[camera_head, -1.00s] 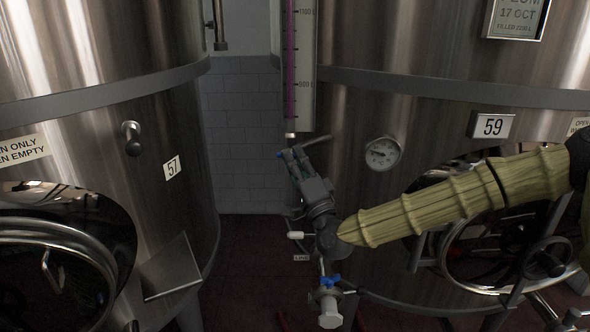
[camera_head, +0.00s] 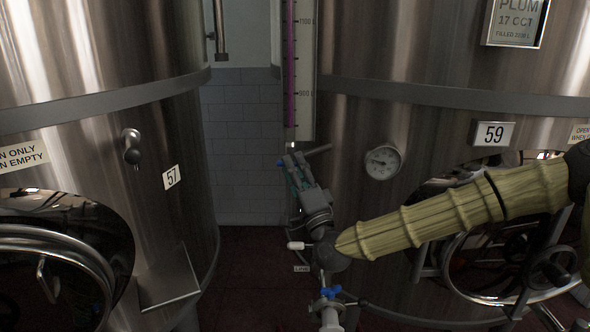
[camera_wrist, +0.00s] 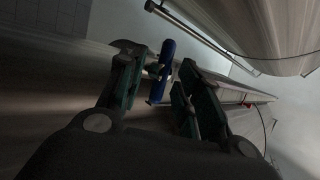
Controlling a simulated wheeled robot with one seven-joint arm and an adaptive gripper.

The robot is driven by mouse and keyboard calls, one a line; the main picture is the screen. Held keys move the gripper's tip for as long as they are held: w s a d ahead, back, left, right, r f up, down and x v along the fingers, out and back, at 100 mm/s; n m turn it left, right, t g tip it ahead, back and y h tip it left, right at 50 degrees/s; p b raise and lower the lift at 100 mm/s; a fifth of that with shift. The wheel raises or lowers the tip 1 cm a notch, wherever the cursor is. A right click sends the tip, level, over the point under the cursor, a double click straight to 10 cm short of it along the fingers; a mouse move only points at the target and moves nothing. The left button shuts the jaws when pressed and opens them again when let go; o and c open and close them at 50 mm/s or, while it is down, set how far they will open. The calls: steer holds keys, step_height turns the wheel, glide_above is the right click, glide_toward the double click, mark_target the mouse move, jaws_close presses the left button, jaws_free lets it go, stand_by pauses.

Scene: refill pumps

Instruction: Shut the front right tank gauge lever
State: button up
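The level gauge (camera_head: 303,70) is a tall scale strip with a purple column on the tank marked 59. In the head view, a small blue lever end (camera_head: 281,164) shows just below the gauge, left of my fingertips. My gripper (camera_head: 296,160) is raised to the gauge's lower end, partly hiding the valve there. In the wrist view, the blue lever (camera_wrist: 166,60) lies between the two spread fingers of my gripper (camera_wrist: 156,66). The gripper is open; I cannot tell whether a finger touches the lever.
Tank 59 (camera_head: 400,125) stands right, with a round dial (camera_head: 382,163) and a hatch behind my arm. Tank 57 (camera_head: 100,125) stands left, with a tap (camera_head: 131,146). A white-handled lever (camera_head: 296,246) and a blue-handled valve (camera_head: 331,292) sit low beside my wrist. A narrow gap separates the tanks.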

steer(key=v, duration=1.2)
stand_by(0.3)
